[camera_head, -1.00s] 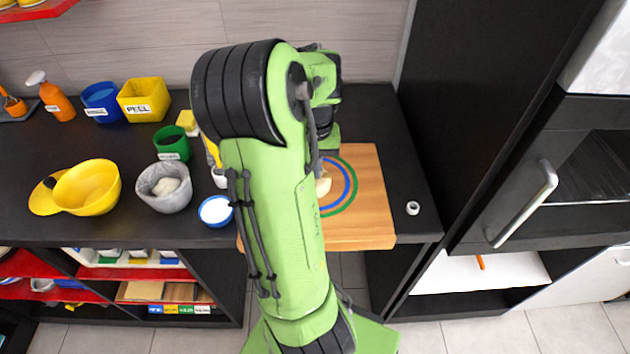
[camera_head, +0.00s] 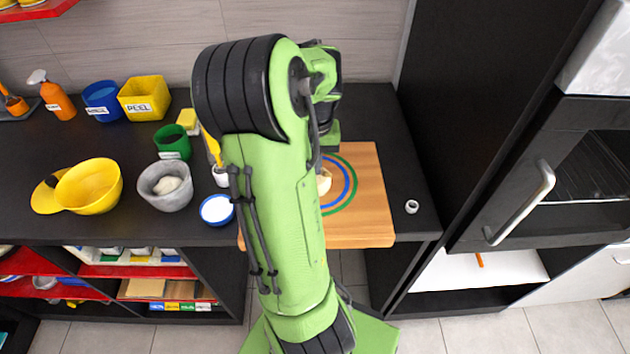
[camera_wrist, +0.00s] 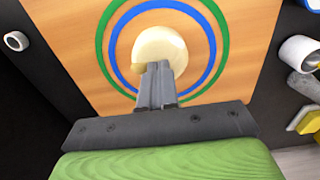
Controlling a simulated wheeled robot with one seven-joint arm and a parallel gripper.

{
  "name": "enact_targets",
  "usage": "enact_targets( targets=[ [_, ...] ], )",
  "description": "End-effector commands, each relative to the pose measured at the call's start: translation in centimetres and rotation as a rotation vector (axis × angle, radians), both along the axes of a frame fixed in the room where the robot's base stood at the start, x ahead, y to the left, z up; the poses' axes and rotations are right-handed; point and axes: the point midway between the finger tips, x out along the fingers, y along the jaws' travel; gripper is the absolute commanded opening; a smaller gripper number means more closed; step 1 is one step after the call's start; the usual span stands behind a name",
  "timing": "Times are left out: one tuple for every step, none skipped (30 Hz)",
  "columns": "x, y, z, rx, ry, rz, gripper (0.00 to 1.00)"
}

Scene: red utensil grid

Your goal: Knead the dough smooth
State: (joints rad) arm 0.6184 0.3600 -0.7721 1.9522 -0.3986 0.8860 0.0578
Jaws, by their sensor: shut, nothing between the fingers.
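The dough (camera_wrist: 160,48) is a pale, rounded lump on the wooden board (camera_wrist: 258,22), inside the printed blue and green rings. In the wrist view my gripper (camera_wrist: 158,68) is shut, with its fingertips at the near edge of the dough and overlapping it in the picture. I cannot tell how firmly they touch it. In the head view only a small part of the dough (camera_head: 324,182) shows beside my arm, on the board (camera_head: 372,215). My arm hides the left part of the board and the gripper there.
A blue-rimmed bowl of white stuff (camera_head: 217,210), a grey bowl (camera_head: 165,186), a yellow bowl (camera_head: 95,186) and a green pot (camera_head: 172,142) stand left of the board. A small white ring (camera_head: 411,206) lies right of it. A tall black cabinet (camera_head: 480,90) bounds the right.

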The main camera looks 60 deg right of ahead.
Motion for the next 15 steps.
enact_targets(
  targets=[
    [-0.01,0.00,-0.24,0.000,0.000,0.000,0.00],
    [0.00,0.01,-0.32,0.000,0.000,0.000,0.00],
    [-0.01,0.00,-0.42,0.000,0.000,0.000,0.00],
    [-0.01,0.00,-0.49,0.000,0.000,0.000,0.00],
    [0.00,0.00,-0.57,0.000,0.000,0.000,0.00],
    [0.00,0.01,-0.67,0.000,0.000,0.000,0.00],
    [0.00,0.00,-0.74,0.000,0.000,0.000,0.00],
    [0.00,0.00,-0.82,0.000,0.000,0.000,0.00],
    [0.00,0.00,-0.92,0.000,0.000,0.000,0.00],
    [0.00,0.00,-1.00,0.000,0.000,0.000,0.00],
    [0.00,0.01,-1.07,0.000,0.000,0.000,0.00],
    [0.00,0.00,-1.11,0.000,0.000,0.000,0.00],
    [0.00,0.00,-1.04,0.000,0.000,0.000,0.00],
    [0.00,0.01,-1.00,0.000,0.000,0.000,0.00],
    [0.00,0.01,-0.95,0.000,0.000,0.000,0.00]
  ],
)
